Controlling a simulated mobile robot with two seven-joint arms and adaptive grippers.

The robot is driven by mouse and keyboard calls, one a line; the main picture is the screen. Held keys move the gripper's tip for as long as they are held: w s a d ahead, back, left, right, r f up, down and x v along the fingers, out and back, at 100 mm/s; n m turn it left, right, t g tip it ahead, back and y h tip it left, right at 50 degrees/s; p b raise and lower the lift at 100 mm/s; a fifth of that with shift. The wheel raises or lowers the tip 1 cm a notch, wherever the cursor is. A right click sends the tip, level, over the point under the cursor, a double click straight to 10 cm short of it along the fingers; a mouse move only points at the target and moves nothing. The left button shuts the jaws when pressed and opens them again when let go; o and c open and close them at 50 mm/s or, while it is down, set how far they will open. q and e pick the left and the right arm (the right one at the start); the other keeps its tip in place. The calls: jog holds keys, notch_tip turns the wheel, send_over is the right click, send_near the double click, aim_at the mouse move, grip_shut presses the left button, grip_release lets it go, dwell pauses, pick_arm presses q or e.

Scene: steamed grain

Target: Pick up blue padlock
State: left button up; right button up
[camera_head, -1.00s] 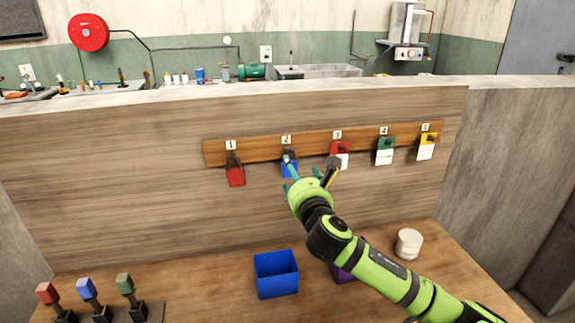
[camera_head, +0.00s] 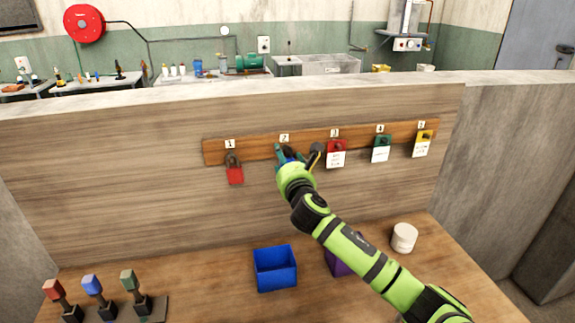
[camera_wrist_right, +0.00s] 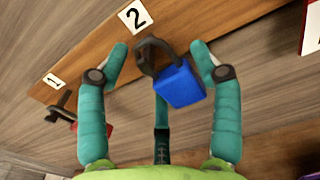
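The blue padlock (camera_wrist_right: 180,86) hangs from its dark shackle under the number 2 label in the right wrist view. In the head view it is mostly hidden behind my right gripper (camera_head: 292,154). The right gripper also shows in the right wrist view (camera_wrist_right: 160,62), with its teal fingers open on either side of the padlock. The right finger is very near the padlock's right side, and the left finger is clear of it. I cannot tell whether any finger touches it. My left gripper is not in view.
A wooden rack (camera_head: 262,146) holds a red padlock (camera_head: 235,174) at 1, and red (camera_head: 336,154), green (camera_head: 381,149) and yellow (camera_head: 424,140) tagged ones at 3 to 5. Below stand a blue bin (camera_head: 275,268), a purple bin (camera_head: 337,262) and a white jar (camera_head: 404,238).

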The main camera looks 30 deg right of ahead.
jog(key=shift+a, duration=0.1)
jog(key=c, duration=0.6)
jog(key=shift+c, duration=0.2)
